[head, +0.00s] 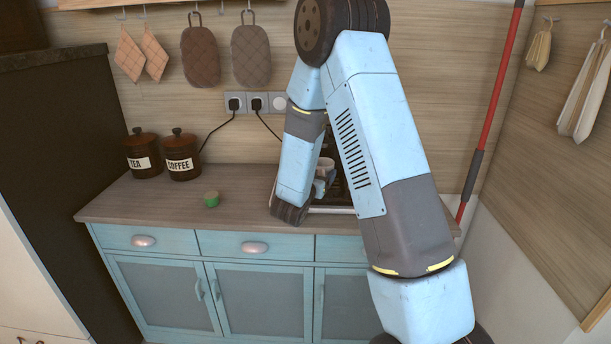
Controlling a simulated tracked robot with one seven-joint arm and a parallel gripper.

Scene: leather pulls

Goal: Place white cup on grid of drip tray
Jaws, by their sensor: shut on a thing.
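My gripper (321,186) is partly hidden behind my own wrist and forearm, near the right part of the counter. It is shut on a white cup (325,166), of which only a small part shows beside the forearm. A dark machine (338,185) stands behind my arm, mostly hidden. A pale edge (332,210) shows low in front of it. I cannot tell whether this belongs to the drip tray, and the grid is not visible. Whether the cup touches anything below it is hidden.
The wooden counter (150,199) has free room at its left front. A small green-topped item (211,199) stands left of my wrist. Brown TEA (143,156) and COFFEE (181,155) jars stand at the back left. Two plugs with black cords (256,104) are on the wall.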

